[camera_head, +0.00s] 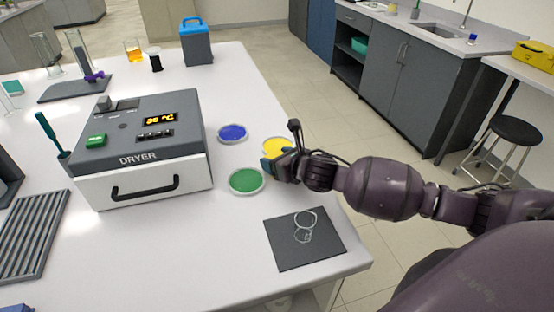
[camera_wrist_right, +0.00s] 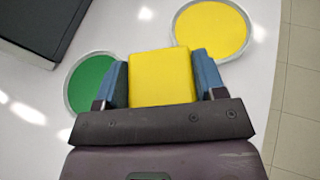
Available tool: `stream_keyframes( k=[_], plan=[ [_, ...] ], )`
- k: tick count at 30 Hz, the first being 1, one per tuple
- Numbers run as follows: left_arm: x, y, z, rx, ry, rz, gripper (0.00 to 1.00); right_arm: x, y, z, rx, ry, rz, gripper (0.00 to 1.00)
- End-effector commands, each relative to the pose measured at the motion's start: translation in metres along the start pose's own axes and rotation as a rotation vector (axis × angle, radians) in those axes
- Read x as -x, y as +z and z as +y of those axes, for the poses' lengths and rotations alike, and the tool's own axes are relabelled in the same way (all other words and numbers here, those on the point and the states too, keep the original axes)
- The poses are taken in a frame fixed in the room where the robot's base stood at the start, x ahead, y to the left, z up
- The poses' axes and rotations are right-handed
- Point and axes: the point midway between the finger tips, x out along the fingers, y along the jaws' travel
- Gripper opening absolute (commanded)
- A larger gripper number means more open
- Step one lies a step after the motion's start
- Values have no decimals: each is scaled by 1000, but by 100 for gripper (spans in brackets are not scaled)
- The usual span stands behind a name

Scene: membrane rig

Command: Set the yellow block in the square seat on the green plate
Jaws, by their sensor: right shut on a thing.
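My right gripper (camera_wrist_right: 160,88) is shut on the yellow block (camera_wrist_right: 160,76), which sits between its two blue fingers in the right wrist view. In the head view the right gripper (camera_head: 283,164) is over the table by the yellow plate (camera_head: 276,146), and the block cannot be made out there. The green plate (camera_head: 246,181) is round with a pale rim and lies just left of the gripper; it also shows in the wrist view (camera_wrist_right: 88,84), partly hidden by a finger. Its square seat cannot be made out. My left gripper is not in view.
A blue plate (camera_head: 233,132) lies behind the green one. The grey dryer (camera_head: 140,150) stands to the left. A dark mat (camera_head: 285,258) with a glass piece (camera_head: 304,226) lies near the front right table edge. The table between plates and mat is clear.

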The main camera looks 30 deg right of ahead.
Motion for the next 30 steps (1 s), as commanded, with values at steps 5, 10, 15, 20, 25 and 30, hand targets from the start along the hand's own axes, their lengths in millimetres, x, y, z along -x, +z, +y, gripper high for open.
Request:
stream_keyframes(
  k=[5, 10, 15, 20, 25, 30],
  plan=[
    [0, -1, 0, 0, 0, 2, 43, -1, -2, 0, 0, 0, 0, 35],
    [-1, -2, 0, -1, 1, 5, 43, -1, -2, 0, 0, 0, 1, 89],
    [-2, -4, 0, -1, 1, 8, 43, -1, -2, 0, -1, 0, 1, 89],
    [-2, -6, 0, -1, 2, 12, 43, 0, 0, 0, -1, 0, 0, 89],
    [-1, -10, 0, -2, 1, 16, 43, 19, 1, 0, 1, 1, 1, 89],
    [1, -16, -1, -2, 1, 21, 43, 52, 1, 0, 2, 1, 2, 89]
  ],
)
